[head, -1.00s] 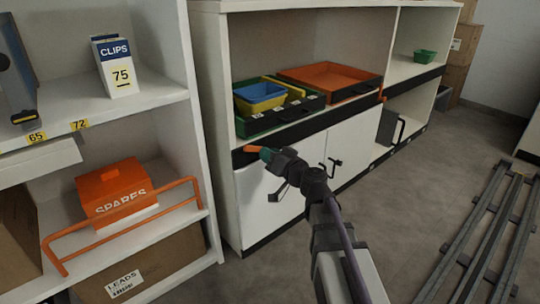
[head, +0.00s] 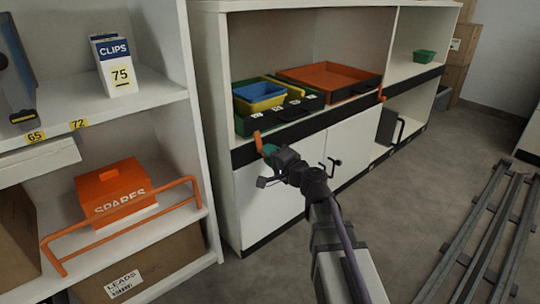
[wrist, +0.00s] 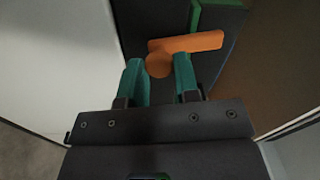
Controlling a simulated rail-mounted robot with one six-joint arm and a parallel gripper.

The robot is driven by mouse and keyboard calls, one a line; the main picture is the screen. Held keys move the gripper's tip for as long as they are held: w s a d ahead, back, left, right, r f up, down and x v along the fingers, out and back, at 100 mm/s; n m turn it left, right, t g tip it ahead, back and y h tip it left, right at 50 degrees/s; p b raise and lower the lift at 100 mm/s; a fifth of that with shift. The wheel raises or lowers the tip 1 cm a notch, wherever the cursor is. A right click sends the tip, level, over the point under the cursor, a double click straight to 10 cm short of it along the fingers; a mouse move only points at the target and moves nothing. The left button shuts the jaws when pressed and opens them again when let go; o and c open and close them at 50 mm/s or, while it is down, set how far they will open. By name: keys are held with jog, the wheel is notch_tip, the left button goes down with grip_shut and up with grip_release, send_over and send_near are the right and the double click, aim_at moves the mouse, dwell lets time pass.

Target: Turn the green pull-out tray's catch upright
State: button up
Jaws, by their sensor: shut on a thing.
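The green pull-out tray (head: 241,127) sits in the left bay of the white shelf unit, with its dark front facing out. Its orange catch (head: 258,139) is on the black strip below and points up, leaning slightly left in the head view. In the wrist view the catch (wrist: 196,43) shows as an orange bar with a round end. My gripper (head: 267,150) is at the catch's lower end, its teal fingers shut on it. In the wrist view the fingertips (wrist: 160,76) lie on either side of the round end. The head view partly hides the grip.
Blue and yellow bins (head: 259,96) stand in the green tray. An orange tray (head: 330,76) is to its right, with another orange catch (head: 381,95) pointing up. White cupboard doors (head: 270,205) lie below. An orange rail (head: 120,222) juts from the left shelf.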

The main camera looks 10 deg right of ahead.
jog(key=shift+m, duration=1.1)
jog(key=o, duration=0.9)
